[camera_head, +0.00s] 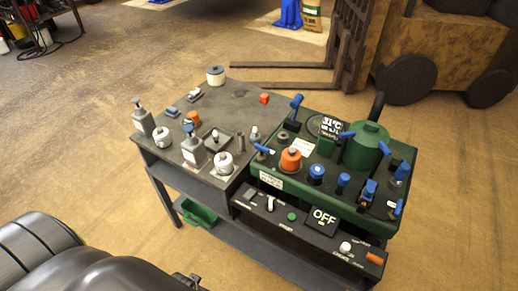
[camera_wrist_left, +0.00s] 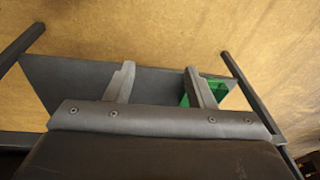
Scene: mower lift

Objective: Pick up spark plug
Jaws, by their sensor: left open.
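I cannot single out the spark plug with certainty. A small light upright piece (camera_head: 255,133) near the right edge of the grey cart top (camera_head: 243,97) may be it, but it is too small to tell. My left gripper (camera_wrist_left: 159,67) is open and empty in the left wrist view, with its two grey fingers apart over a dark shelf. In the head view my dark left arm fills the lower left, and its fingers are not clear there. My right gripper is in neither view.
Bottles, jars and small parts stand on the cart top. A green machine (camera_head: 368,146) with blue levers and an OFF panel (camera_head: 321,218) adjoins on the right. A green bin (camera_head: 199,213) sits on the lower shelf. A forklift (camera_head: 440,45) stands behind. The floor in front is clear.

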